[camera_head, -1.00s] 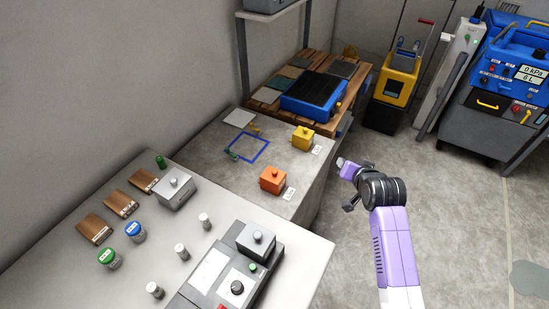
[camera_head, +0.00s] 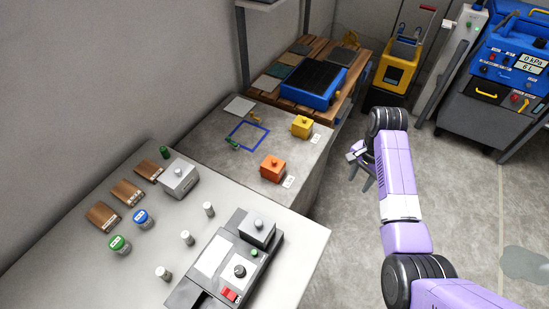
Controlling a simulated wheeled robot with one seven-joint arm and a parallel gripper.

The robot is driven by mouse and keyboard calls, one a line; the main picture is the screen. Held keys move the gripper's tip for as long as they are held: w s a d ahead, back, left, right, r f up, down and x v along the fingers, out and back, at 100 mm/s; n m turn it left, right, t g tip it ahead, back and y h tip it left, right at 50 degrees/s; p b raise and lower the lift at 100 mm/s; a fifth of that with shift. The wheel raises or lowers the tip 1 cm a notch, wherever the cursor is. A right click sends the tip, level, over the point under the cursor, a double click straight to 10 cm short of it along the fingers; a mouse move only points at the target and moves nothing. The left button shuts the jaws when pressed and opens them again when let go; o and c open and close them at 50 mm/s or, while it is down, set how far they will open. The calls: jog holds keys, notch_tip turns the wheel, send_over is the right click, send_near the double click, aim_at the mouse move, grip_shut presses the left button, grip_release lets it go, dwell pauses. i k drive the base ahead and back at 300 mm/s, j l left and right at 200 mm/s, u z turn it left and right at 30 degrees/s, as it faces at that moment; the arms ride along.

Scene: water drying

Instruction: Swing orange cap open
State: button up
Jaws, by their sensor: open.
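An orange box-like piece with a small knob on top (camera_head: 272,169) sits near the front right edge of the concrete slab (camera_head: 215,150). It is the only clearly orange item in view, and it looks closed; no hinge can be made out. A small white label (camera_head: 289,181) lies beside it. My gripper (camera_head: 357,165) is to the right of the slab, apart from the orange piece, with grey fingers spread and nothing seen between them. My arm's wrist hides part of the gripper.
A similar yellow piece (camera_head: 301,126) stands behind the orange one. A blue device (camera_head: 314,88) rests on the wooden pallet. The front table (camera_head: 130,265) holds a grey instrument (camera_head: 225,260), jars and wooden blocks. Open floor lies right of my arm, with a puddle (camera_head: 526,264).

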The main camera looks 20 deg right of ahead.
aim_at(273, 169)
jog(key=i+j, duration=0.8)
jog(key=j, duration=0.15)
